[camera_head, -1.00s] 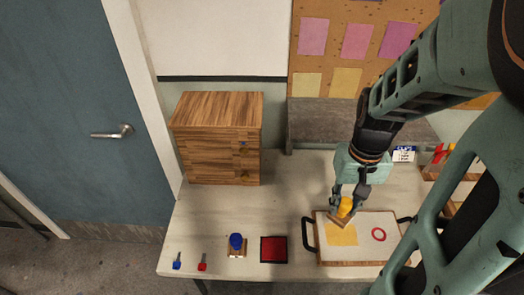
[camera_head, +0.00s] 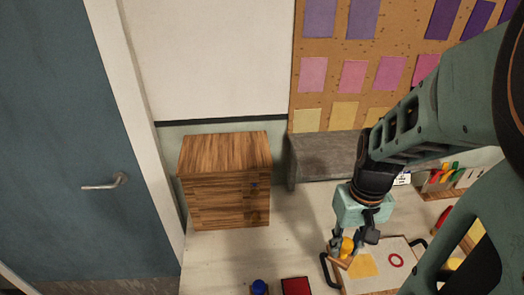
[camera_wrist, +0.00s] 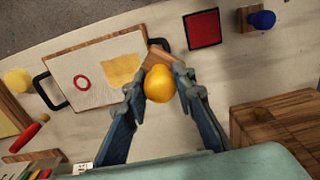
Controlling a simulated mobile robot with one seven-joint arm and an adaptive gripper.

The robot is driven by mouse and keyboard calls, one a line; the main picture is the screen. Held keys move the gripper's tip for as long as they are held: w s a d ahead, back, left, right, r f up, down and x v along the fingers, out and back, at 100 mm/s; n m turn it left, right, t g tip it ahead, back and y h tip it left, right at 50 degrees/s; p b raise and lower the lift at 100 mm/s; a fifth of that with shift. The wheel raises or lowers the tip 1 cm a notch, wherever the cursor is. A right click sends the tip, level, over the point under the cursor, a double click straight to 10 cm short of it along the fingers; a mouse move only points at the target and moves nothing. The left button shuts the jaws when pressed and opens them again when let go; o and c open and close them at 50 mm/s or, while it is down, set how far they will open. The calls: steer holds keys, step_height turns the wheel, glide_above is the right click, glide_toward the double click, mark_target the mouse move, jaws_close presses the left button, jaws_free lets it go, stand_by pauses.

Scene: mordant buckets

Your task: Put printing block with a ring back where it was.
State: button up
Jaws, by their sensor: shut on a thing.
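My gripper (camera_head: 346,247) is shut on a wooden printing block with a yellow knob (camera_head: 347,245). In the wrist view the yellow knob (camera_wrist: 160,86) is between the fingers, with the wooden base (camera_wrist: 158,55) beyond it. The block's printing face is hidden, so I cannot tell whether it carries a ring. The block is over the corner of a board with black handles (camera_wrist: 80,45), beside a yellow square print (camera_wrist: 122,70). I cannot tell whether it touches. A red ring print (camera_wrist: 81,83) is also on the board.
A red pad (camera_wrist: 203,29) and a blue-knobbed block (camera_wrist: 262,20) lie beside the board. A wooden drawer cabinet (camera_head: 225,180) stands at the back left. Another yellow knob (camera_wrist: 18,80) and a red-handled tool (camera_wrist: 36,127) are on the board's other side. Bare table lies before the cabinet.

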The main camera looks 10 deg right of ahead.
steer(key=shift+w+a+f, duration=0.1)
steer(key=shift+a, duration=0.15)
steer(key=w+a+f+b, duration=0.2)
steer(key=w+a+f, duration=0.2)
steer(key=w+a+f+b, duration=0.2)
steer(key=w+a+f, duration=0.2)
steer(key=w+f, duration=0.1)
steer(key=shift+w+a, duration=0.25)
steer(key=shift+a, duration=0.15)
steer(key=shift+w+a+f+b, duration=0.1)
steer(key=shift+w+f+b, duration=0.05)
steer(key=shift+f+b, duration=0.25)
steer(key=shift+w+a+f+b, duration=0.1)
steer(key=shift+w+f+b, duration=0.05)
steer(key=shift+f+b, duration=1.2)
steer(key=shift+f, duration=0.2)
steer(key=shift+f, duration=0.15)
steer(key=o, duration=0.9)
